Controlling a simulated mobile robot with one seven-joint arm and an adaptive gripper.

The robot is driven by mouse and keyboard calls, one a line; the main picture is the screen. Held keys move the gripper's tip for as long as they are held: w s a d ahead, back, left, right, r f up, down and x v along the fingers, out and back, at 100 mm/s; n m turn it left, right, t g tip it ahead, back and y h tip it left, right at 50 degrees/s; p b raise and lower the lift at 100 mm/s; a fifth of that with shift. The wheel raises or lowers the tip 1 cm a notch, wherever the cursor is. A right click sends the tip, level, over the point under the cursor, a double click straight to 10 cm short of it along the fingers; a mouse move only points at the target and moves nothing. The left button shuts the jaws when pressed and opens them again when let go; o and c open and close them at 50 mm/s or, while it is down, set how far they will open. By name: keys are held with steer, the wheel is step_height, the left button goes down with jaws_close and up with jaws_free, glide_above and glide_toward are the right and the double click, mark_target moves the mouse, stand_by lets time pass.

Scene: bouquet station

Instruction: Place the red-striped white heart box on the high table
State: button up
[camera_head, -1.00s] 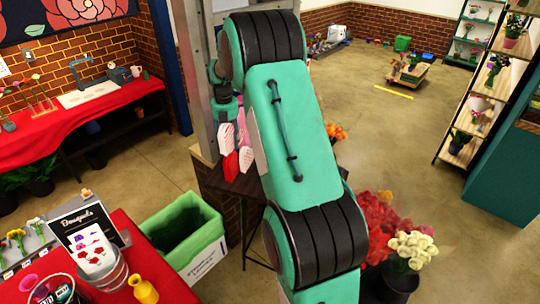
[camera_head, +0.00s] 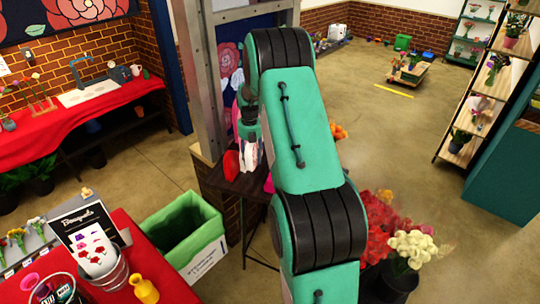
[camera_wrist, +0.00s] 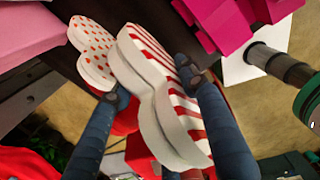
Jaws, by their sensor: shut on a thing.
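The red-striped white heart box (camera_wrist: 165,105) is in the middle of the wrist view, standing on edge. My gripper (camera_wrist: 156,84) is shut on it, one dark blue finger on each side. The high table (camera_wrist: 150,14) shows as a dark top behind the box; whether the box touches it I cannot tell. In the head view the high table (camera_head: 244,187) stands behind my arm, which hides much of it. A white box part (camera_head: 249,152) shows there beside my arm; my fingers are hidden.
A heart box with red dots (camera_wrist: 92,50) is close beside the held box. A pink box (camera_wrist: 35,30) and a magenta box (camera_wrist: 220,22) lie nearby. A red heart box (camera_head: 231,164) is on the high table. Flower buckets (camera_head: 400,272) stand right of it, a green-lined bin (camera_head: 190,232) left.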

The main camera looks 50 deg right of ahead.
steer(key=shift+f, duration=0.1)
stand_by(0.3)
glide_above(253, 178)
steer(key=shift+s+f, duration=0.1)
steer(key=shift+f, duration=2.95)
steer(key=shift+f+p, duration=0.45)
steer(key=shift+f, duration=1.4)
steer(key=shift+f, duration=0.15)
steer(key=o, duration=1.3)
step_height(253, 178, up, 12)
steer(key=shift+r+b, duration=0.15)
steer(key=shift+b, duration=0.4)
